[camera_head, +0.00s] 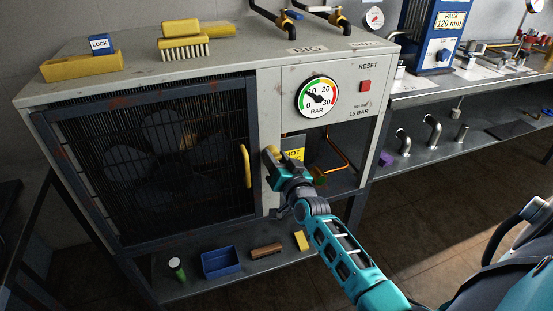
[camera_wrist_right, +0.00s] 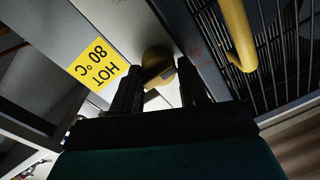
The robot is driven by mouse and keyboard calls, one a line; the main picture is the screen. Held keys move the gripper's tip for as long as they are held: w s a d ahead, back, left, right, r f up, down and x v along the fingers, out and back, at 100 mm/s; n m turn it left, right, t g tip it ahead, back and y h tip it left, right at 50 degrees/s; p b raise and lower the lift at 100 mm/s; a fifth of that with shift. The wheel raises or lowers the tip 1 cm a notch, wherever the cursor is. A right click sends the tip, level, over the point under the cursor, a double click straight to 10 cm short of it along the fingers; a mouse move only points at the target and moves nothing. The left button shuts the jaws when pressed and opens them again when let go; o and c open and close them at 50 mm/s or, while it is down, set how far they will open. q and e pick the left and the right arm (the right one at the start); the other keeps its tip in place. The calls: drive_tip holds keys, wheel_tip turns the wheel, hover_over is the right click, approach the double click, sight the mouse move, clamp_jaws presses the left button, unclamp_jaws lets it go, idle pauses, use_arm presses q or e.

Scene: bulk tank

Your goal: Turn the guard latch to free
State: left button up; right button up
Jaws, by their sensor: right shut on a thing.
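The guard latch (camera_head: 269,155) is a small yellow piece on the grey post just right of the mesh guard door (camera_head: 150,165). My right gripper (camera_head: 276,171) is at it, and its jaws mostly hide it in the head view. In the right wrist view the rounded yellow latch (camera_wrist_right: 156,60) sits between the two dark fingers (camera_wrist_right: 160,88), which are shut on it. Its exact angle is hard to tell. The door stands closed, with a yellow handle (camera_head: 246,166) left of the latch. My left gripper is not in view.
A yellow HOT 80 °C label (camera_wrist_right: 98,64) is beside the latch, near an open bay with copper pipe (camera_head: 337,155). A pressure gauge (camera_head: 317,97) and red reset button (camera_head: 365,86) are above. A blue bin (camera_head: 220,263) stands on the lower shelf.

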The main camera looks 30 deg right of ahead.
drive_tip(key=shift+d+m, duration=0.15)
drive_tip(key=shift+m, duration=0.15)
drive_tip(key=m, duration=0.4)
drive_tip(key=shift+f, duration=0.15)
use_arm(q)
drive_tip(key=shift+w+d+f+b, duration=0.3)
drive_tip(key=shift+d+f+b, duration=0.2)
drive_tip(key=shift+b, duration=0.9)
use_arm(e)
drive_tip(key=shift+s+f+m+h, duration=0.1)
drive_tip(key=shift+m+h, duration=0.1)
drive_tip(key=shift+m, duration=2.1)
drive_tip(key=shift+w+f+m+h, duration=0.1)
drive_tip(key=shift+m+h, duration=0.1)
drive_tip(key=shift+m, duration=2.1)
drive_tip(key=shift+s+f+m+h, duration=0.1)
drive_tip(key=shift+m+h, duration=0.1)
drive_tip(key=shift+m, duration=2.1)
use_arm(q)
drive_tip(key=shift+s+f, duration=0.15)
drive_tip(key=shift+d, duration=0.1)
use_arm(e)
drive_tip(key=o, duration=1)
drive_tip(key=shift+r, duration=0.1)
